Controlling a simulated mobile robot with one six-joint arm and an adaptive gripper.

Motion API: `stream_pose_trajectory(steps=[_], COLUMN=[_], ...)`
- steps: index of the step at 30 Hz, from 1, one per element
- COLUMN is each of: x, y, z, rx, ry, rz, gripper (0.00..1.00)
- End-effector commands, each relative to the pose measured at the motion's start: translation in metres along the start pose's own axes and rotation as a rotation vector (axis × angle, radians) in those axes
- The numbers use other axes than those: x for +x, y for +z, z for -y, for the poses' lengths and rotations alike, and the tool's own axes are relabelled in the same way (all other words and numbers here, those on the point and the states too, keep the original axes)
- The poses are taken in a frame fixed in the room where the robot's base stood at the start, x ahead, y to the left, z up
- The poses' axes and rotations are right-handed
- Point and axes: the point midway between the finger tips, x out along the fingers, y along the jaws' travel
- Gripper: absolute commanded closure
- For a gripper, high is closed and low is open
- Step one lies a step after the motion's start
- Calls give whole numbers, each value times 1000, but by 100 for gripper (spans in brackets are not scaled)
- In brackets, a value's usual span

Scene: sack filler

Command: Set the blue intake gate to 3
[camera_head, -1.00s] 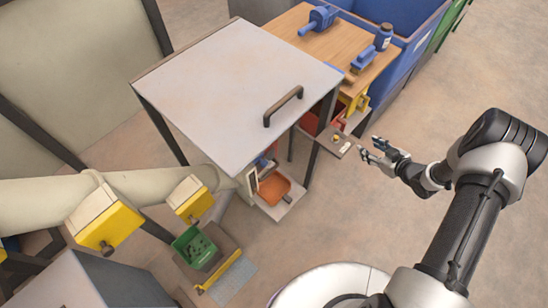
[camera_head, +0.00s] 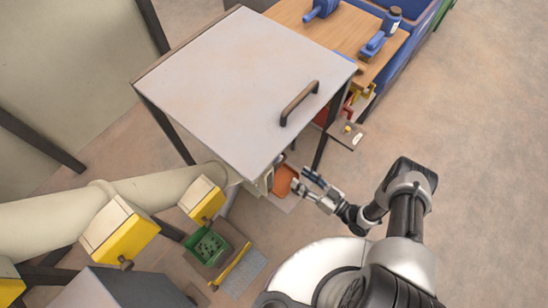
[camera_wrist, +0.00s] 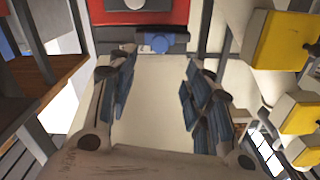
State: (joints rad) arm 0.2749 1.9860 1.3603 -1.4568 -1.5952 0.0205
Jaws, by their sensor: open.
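In the wrist view a small blue part (camera_wrist: 155,42) sits at a dark bar beyond my fingertips. It may be the blue intake gate's handle, but I cannot read any scale or setting. My gripper (camera_wrist: 157,65) is open, with a finger on each side of a pale panel (camera_wrist: 150,100), and nothing is held. In the head view my gripper (camera_head: 303,181) is beside the orange tray (camera_head: 283,179), near the front of the grey-topped frame (camera_head: 245,85). In that view the top hides what lies beneath, and I cannot make out the gate.
Yellow boxes (camera_head: 122,238) hang on a thick cream pipe (camera_head: 50,220) at left. A green bin (camera_head: 208,247) stands low in front. A wooden bench (camera_head: 345,30) with blue tools is behind, and a small shelf (camera_head: 345,134) juts out at right. Open floor lies right.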

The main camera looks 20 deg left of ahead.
Motion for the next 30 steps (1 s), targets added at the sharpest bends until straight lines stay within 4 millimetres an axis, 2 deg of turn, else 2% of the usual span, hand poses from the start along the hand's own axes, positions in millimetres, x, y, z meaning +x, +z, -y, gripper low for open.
stream_pose_trajectory(steps=[1,9,15,22,30], x=[12,70,107,130,133], y=[2,2,2,1,0], z=[2,1,1,0,0], rx=[0,-2,-2,-1,0], ry=[-7,-7,-4,0,1], rz=[1,2,0,0,0], gripper=[54,54,54,54,54])
